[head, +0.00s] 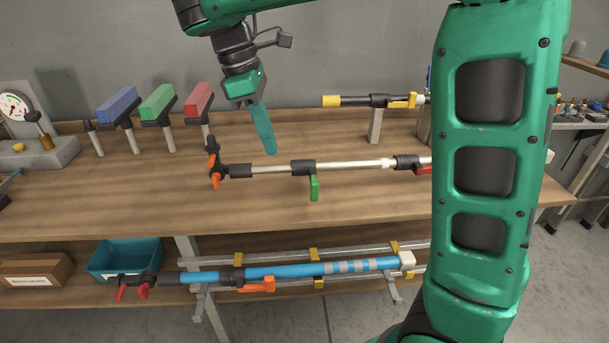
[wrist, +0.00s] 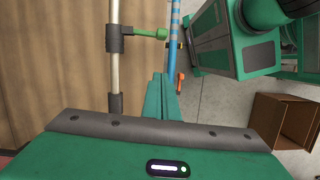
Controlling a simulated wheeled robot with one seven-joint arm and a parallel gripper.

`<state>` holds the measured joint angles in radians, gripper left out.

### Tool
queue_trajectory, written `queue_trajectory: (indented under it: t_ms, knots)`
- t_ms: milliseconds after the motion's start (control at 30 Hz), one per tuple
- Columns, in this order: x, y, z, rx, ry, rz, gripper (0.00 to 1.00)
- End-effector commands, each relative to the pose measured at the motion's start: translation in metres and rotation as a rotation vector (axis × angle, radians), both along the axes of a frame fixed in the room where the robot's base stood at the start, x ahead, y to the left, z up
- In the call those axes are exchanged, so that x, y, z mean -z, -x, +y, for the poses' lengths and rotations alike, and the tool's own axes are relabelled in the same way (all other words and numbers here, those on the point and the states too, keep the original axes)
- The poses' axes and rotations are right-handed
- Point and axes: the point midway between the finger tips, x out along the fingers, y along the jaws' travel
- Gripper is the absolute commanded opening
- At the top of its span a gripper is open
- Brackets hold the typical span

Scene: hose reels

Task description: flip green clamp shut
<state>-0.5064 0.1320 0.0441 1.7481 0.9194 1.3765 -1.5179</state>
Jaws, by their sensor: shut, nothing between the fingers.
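The green clamp (head: 314,187) is a small lever on a black collar around a silver pole above the wooden bench. In the head view it hangs down from the collar (head: 304,167). In the wrist view the green clamp (wrist: 149,33) sticks out sideways to the right from its black collar (wrist: 120,39). My gripper (head: 270,150) is above the bench, to the left of the clamp in the head view, with its green fingers pointing down and shut. Its fingers (wrist: 161,82) also show in the wrist view, apart from the clamp and below it in the picture.
An orange-handled black fitting (head: 215,168) ends the pole at left; a red lever (head: 424,170) is at right. Blue, green and red blocks on stands (head: 157,103) line the back. A yellow-ended tube (head: 331,101) stands behind. A blue pole (head: 280,271) lies below.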

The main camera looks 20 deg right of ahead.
Motion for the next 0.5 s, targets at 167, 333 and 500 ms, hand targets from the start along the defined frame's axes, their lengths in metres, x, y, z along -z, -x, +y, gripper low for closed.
queue_trajectory:
  t_ms: [167, 333, 500]
  knots:
    - [0.006, 0.0, -0.005, 0.004, 0.001, 0.002, 0.0]
    - [0.022, 0.003, -0.011, 0.008, 0.001, 0.002, 0.0]
    - [0.049, 0.006, -0.017, 0.008, 0.0, 0.002, 0.0]
